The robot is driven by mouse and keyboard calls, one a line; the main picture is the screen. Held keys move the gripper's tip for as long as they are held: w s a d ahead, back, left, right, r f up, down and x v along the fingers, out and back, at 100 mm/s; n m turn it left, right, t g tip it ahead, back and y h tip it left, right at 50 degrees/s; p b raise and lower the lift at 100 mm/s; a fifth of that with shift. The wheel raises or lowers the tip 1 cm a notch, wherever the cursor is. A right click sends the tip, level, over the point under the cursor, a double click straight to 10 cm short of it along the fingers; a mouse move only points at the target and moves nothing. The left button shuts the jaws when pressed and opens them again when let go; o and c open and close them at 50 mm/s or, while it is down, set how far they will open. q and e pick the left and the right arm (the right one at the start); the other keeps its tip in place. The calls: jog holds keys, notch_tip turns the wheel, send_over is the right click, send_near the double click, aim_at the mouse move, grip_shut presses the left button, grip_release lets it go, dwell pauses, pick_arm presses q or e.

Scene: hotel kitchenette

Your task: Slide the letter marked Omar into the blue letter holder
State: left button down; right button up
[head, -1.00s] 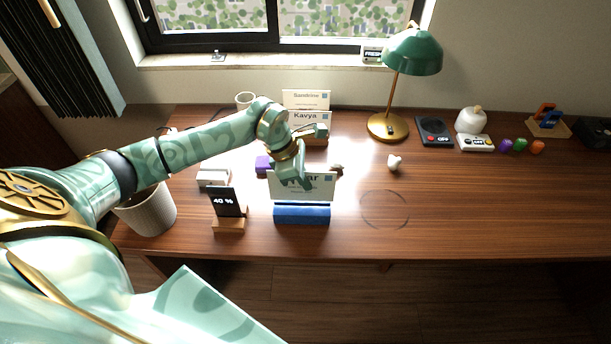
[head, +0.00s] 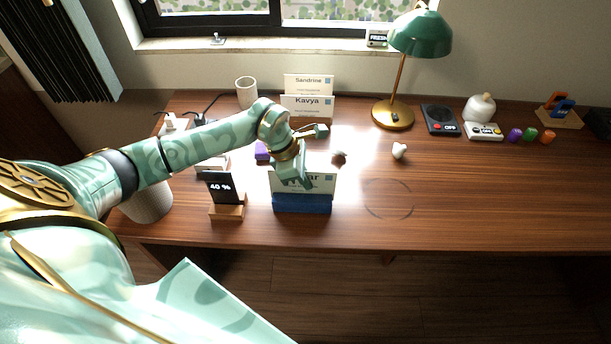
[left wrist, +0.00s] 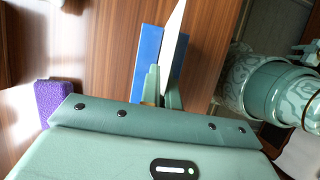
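The letter marked Omar (head: 322,183) is a white card with its name partly hidden by my fingers. It stands upright at the blue letter holder (head: 302,204), its lower edge meeting the holder's top in the head view. My left gripper (head: 304,182) is shut on the letter from above. In the left wrist view the letter (left wrist: 174,32) shows edge-on between the fingertips (left wrist: 161,88), with blue of the holder (left wrist: 147,58) on both sides of it. How deep it sits in the slot I cannot tell. My right gripper is not in view.
A 40 % display (head: 222,188) on a wooden stand is close left of the holder. Letters marked Kavya (head: 307,105) and Sandrine (head: 308,82) stand behind. A purple object (head: 262,150) is near my wrist. A green lamp (head: 420,35) stands back right; the desk's right front is clear.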

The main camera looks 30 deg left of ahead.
pick_arm(q)
jog(key=c, duration=1.6)
grip_release()
